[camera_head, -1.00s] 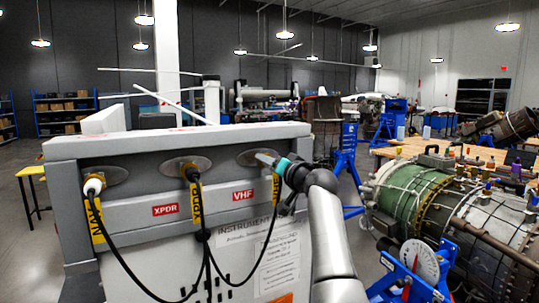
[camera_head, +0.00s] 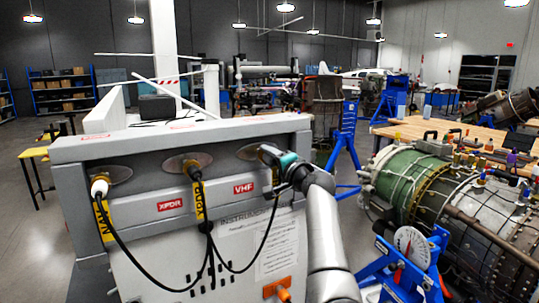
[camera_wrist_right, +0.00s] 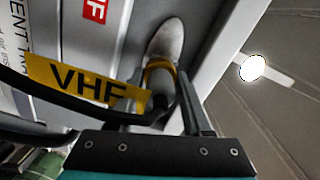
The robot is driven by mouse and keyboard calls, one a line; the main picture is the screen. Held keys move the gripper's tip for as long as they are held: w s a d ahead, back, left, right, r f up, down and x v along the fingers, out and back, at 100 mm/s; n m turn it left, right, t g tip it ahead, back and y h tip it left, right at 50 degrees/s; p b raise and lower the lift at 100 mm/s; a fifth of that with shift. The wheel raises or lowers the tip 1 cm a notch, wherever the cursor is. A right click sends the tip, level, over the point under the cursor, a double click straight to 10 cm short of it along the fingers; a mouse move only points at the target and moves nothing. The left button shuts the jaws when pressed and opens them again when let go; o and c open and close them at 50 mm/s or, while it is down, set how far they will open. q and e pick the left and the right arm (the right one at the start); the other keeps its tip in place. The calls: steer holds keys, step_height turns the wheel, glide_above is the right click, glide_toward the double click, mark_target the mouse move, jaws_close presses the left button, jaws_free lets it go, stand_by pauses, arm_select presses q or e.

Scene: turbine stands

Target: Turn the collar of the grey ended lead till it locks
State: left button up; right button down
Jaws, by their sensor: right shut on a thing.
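The grey instrument panel (camera_head: 140,157) has three oval sockets in a row. The right-hand VHF socket plate (camera_head: 249,152) has a lead at it; its end is mostly hidden by my right gripper (camera_head: 268,154). In the right wrist view, my right gripper (camera_wrist_right: 163,95) is shut on the lead's end, against the pale oval plate (camera_wrist_right: 168,38). A gold ring (camera_wrist_right: 160,68) shows between the fingers and the plate. The lead's black cable (camera_wrist_right: 85,105) and yellow VHF tag (camera_wrist_right: 85,88) hang beside the fingers. The grey colour of the end is hard to make out. My left gripper is out of view.
A turbine engine (camera_head: 440,205) on a blue stand (camera_head: 400,270) is close on the right.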

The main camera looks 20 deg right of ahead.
stand_by(0.3)
steer(key=shift+c, duration=1.5)
jaws_free()
steer(key=s+d+b, duration=0.1)
steer(key=s+b, duration=0.1)
steer(key=s, duration=1.3)
steer(key=shift+b, duration=0.4)
steer(key=shift+d, duration=0.1)
